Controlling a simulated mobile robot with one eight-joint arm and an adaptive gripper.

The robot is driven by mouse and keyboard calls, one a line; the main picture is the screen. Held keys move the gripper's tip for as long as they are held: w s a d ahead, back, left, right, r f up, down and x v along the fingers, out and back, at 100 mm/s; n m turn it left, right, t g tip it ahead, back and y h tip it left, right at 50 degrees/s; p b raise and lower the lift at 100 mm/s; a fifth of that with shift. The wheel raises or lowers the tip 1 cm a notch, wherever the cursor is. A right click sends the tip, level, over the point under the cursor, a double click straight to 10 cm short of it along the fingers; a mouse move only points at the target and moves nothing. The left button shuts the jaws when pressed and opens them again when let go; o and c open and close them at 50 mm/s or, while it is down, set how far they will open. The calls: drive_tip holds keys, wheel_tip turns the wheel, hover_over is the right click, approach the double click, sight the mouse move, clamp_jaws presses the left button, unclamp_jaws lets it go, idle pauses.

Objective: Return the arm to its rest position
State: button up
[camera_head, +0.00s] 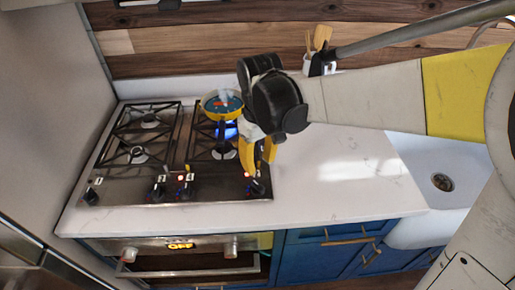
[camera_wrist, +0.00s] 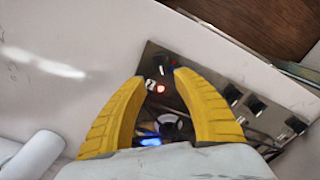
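My gripper (camera_head: 257,152) is above the right side of the stove (camera_head: 130,190), near its front right knob (camera_head: 255,187). Its two yellow fingers are spread apart in the wrist view (camera_wrist: 158,84), with nothing between them but the stove and a knob below. My arm reaches in from the right over the white counter. A blue glow (camera_head: 226,130) shows on the right side of the stove, and also in the wrist view (camera_wrist: 149,140).
A utensil holder (camera_head: 318,64) with wooden tools stands by the back wall, partly behind my arm. A sink (camera_head: 442,182) lies at right. The white counter (camera_head: 330,185) between stove and sink is clear.

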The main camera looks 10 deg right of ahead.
drive_tip(key=shift+r, duration=0.6)
drive_tip(key=s+d+r+m+t+b, duration=0.2)
drive_tip(key=s+d+m+t, duration=0.4)
drive_tip(key=s+d, duration=0.4)
drive_tip(key=d+t, duration=0.1)
drive_tip(key=d, duration=0.2)
drive_tip(key=shift+s+d+m+b, duration=0.2)
drive_tip(key=shift+s+m+b, duration=0.1)
drive_tip(key=shift+b, duration=0.1)
